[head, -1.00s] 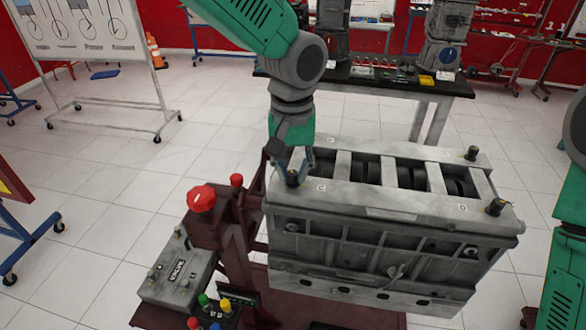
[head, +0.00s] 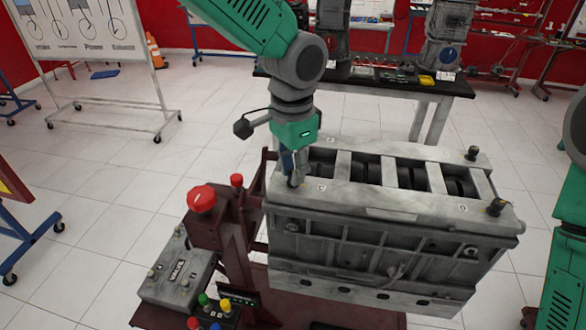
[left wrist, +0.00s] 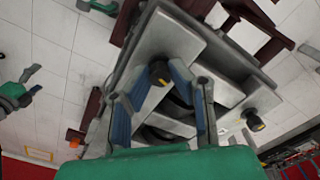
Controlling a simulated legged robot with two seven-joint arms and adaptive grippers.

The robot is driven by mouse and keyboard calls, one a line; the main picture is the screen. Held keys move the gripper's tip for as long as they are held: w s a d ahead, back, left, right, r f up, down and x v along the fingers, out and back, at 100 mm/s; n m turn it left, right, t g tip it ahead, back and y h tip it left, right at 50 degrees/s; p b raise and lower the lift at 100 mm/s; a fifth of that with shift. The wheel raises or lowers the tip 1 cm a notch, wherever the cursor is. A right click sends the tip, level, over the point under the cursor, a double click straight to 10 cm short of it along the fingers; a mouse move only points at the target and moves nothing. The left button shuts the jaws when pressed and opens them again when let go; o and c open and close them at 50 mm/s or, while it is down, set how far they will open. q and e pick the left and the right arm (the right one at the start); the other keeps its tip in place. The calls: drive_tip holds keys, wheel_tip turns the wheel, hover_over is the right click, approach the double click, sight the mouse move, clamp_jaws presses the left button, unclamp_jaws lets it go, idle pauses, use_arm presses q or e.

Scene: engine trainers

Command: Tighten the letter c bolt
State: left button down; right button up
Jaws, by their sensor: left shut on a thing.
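The engine block (head: 390,235) is a grey metal box with open slots on top. My left gripper (head: 292,180) reaches down at its near left corner and is shut on the dark bolt there. A small letter mark on the block, like a C, lies just right of this bolt. In the left wrist view, the bolt (left wrist: 160,73) shows at the blue-lined fingertips (left wrist: 165,88). Two more dark bolts stand upright on the block, at the far right corner (head: 472,154) and near right corner (head: 495,207). My right gripper is out of view.
A dark red stand (head: 238,245) holds the block, with a red knob (head: 201,198) on its left. A workbench (head: 375,82) stands behind. White tiled floor lies open to the left.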

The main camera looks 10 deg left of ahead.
use_arm(q)
drive_tip(key=m, duration=0.7)
drive_tip(key=shift+s+f, duration=0.1)
drive_tip(key=shift+f, duration=0.05)
drive_tip(key=m, duration=0.4)
drive_tip(key=shift+m, duration=1.8)
drive_tip(key=c, duration=1.5)
unclamp_jaws()
drive_tip(key=shift+o, duration=0.2)
drive_tip(key=shift+w, duration=0.25)
